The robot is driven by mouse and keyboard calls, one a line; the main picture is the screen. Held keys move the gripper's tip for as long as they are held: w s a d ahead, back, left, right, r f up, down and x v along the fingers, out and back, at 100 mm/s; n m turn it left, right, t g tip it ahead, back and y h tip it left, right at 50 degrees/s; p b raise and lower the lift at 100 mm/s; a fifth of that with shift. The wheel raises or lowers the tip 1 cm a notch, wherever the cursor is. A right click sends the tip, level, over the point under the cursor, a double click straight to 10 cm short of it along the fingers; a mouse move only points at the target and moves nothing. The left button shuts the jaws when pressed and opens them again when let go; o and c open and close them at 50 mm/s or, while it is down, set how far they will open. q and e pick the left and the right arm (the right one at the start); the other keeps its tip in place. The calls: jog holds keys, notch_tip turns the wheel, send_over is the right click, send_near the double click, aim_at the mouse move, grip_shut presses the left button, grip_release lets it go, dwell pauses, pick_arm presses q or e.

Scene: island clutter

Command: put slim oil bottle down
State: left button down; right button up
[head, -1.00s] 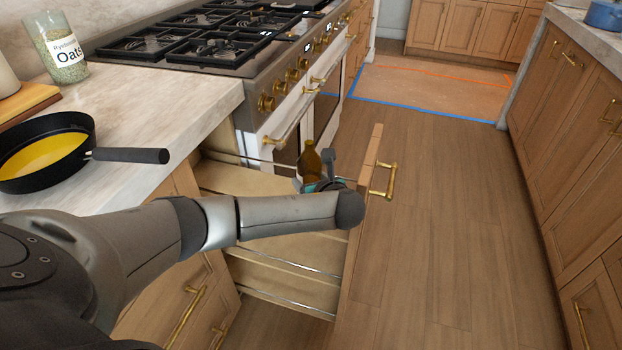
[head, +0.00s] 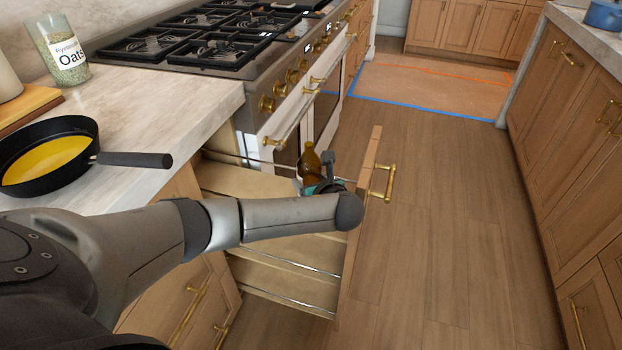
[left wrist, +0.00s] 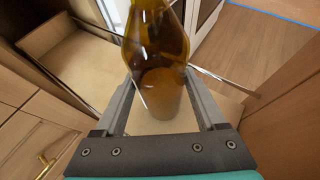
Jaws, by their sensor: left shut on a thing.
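The slim oil bottle (head: 310,163) is brown glass and stands roughly upright within the open drawer (head: 285,248). My left gripper (head: 322,186) is shut on it, mostly hidden behind my own forearm in the head view. In the left wrist view the bottle (left wrist: 158,60) is between the two fingers (left wrist: 162,105), with the pale drawer floor (left wrist: 80,65) around and below it. I cannot tell whether its base touches the floor. My right gripper is not in view.
The drawer front (head: 362,215) with its brass handle (head: 382,182) stands out into the aisle. A black pan (head: 50,182) and an oats jar (head: 62,52) are on the counter (head: 190,110). The stove (head: 215,55) is behind. The wooden floor (head: 450,200) at right is clear.

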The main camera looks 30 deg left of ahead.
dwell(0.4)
pick_arm(q)
jog(key=shift+p, duration=0.45)
jog(key=shift+f+b, duration=0.35)
jog(key=shift+f, duration=0.35)
dwell(0.8)
grip_release()
notch_tip(320, 180, up, 20)
jog(key=p, duration=0.8)
jog(key=shift+p, duration=0.3)
jog(key=shift+d, duration=0.1)
